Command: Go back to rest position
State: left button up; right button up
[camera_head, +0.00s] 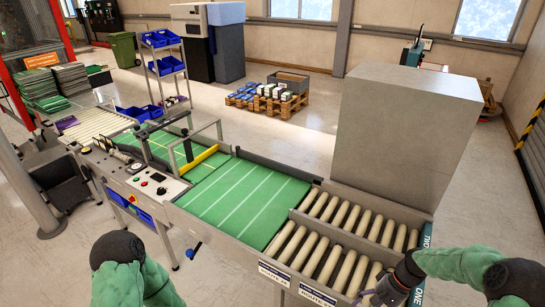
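My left arm (120,272) shows at the bottom left as a black joint and green sleeve in front of the conveyor. Its gripper is out of view. My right arm (455,264) comes in from the bottom right in a green sleeve. Its dark gripper (376,297) points left and down over the front end of the roller lanes, at the bottom edge. Its fingertips are small and partly cut off, so I cannot tell whether it is open or holds anything. The green belt (245,200) with white cross lines is bare.
Two roller lanes (325,257) beside the belt look empty apart from where my gripper covers them. A tall grey box (400,130) stands behind them. A control panel (152,185) is left of the belt. A pallet (268,103) with boxes stands on the floor behind.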

jog(key=s+a+f+n+b, duration=0.1)
jog(key=s+a+f+b, duration=0.1)
jog(key=a+f, duration=0.45)
jog(key=s+a+f+b, duration=0.2)
jog(key=a+f+b, duration=0.15)
jog(key=f, duration=0.55)
jog(key=s+a+f+n+t+h+b, duration=0.1)
jog(key=s+a+f+n+t+b, duration=0.1)
jog(key=s+a+f, duration=0.6)
jog(key=shift+s+a+f+b, duration=0.3)
jog(key=shift+s+a+b, duration=0.35)
jog(key=shift+a, duration=0.45)
jog(key=shift+w, duration=0.1)
